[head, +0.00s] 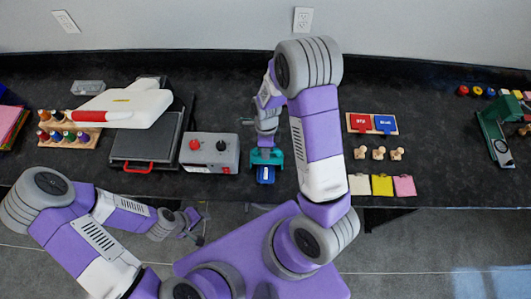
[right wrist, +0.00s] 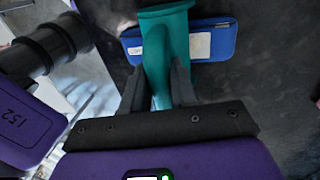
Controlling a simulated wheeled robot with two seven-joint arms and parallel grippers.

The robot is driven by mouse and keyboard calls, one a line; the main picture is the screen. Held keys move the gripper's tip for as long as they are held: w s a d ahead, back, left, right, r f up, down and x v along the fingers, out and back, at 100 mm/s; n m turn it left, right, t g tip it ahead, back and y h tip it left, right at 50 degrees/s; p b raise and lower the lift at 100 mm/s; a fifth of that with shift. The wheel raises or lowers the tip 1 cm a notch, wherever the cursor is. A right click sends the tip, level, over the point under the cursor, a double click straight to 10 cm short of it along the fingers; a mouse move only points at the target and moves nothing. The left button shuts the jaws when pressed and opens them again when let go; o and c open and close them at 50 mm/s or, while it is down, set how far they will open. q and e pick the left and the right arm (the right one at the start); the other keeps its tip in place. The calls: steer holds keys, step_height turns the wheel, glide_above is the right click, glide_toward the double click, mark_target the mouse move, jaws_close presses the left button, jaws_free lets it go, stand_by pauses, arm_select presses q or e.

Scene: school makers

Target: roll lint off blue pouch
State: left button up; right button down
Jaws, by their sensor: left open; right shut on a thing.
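The blue pouch (head: 265,178) lies on the dark counter near its front edge. In the right wrist view the pouch (right wrist: 208,42) shows a white label, and part of it is hidden behind the tool. My right gripper (right wrist: 158,85) is shut on the handle of a teal lint roller (right wrist: 162,15). The roller (head: 275,156) is over the pouch's far part in the head view; I cannot tell if it touches. Lint is too small to make out. My left gripper (head: 195,226) is open and empty, off the counter's front edge.
Stamps (head: 378,153), coloured pads (head: 382,185) and a red and blue tray (head: 371,122) lie to the right.

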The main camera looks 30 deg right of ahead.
steer(key=shift+w+d, duration=0.7)
steer(key=shift+w, duration=0.4)
steer(key=shift+w+d, duration=0.7)
steer(key=shift+w, duration=0.45)
steer(key=shift+w+d, duration=0.7)
steer(key=shift+w, duration=0.4)
step_height(320, 180, up, 7)
steer(key=p, duration=0.5)
steer(key=shift+p, duration=0.3)
